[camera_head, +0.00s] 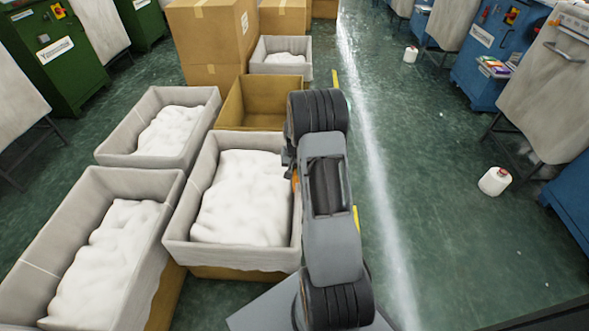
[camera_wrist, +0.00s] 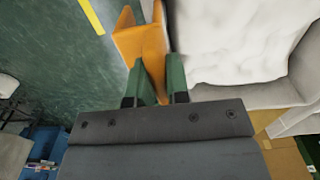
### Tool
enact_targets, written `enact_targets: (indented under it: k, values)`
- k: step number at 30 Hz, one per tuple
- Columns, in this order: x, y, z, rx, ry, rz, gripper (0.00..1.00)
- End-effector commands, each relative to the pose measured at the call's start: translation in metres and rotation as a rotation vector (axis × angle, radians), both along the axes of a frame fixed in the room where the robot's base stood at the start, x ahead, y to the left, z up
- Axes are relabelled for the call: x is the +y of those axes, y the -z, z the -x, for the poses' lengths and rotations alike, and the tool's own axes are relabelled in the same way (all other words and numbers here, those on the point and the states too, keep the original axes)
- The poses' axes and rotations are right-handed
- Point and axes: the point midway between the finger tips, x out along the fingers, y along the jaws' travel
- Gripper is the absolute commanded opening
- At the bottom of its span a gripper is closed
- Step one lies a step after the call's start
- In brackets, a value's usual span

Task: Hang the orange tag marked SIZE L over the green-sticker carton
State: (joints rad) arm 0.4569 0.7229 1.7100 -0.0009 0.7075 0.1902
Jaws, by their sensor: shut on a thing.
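My gripper (camera_wrist: 163,72) has green fingers shut on the orange tag (camera_wrist: 152,42) in the wrist view. The tag looks folded, with one flap spreading left of the fingers. No lettering on it is readable. In the head view only a sliver of the orange tag (camera_head: 295,181) shows beside my arm, which hides most of the gripper. The tag is at the right wall of a grey-lined carton (camera_head: 231,254) filled with white material. That liner is also close to the tag in the wrist view. I cannot tell whether the tag touches the wall. No green sticker shows.
Other lined cartons stand left (camera_head: 150,172), front left (camera_head: 60,225) and behind (camera_head: 283,44). An unlined, empty-looking carton (camera_head: 262,92) is just beyond. Tall closed boxes (camera_head: 208,42) stand farther back. The green floor aisle (camera_head: 430,150) on the right is mostly clear, with a white jug (camera_head: 494,181).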

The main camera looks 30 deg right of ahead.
Motion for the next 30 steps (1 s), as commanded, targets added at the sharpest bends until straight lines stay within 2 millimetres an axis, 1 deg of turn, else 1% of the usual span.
enact_targets:
  k: [1, 3, 30]
  values:
    - [0.0, 0.007, 0.0, 0.0, 0.0, 0.0, 0.0]
    - [0.0, 0.012, 0.0, 0.0, 0.0, 0.0, 0.0]
    - [0.0, 0.076, 0.0, 0.0, 0.0, 0.0, 0.0]
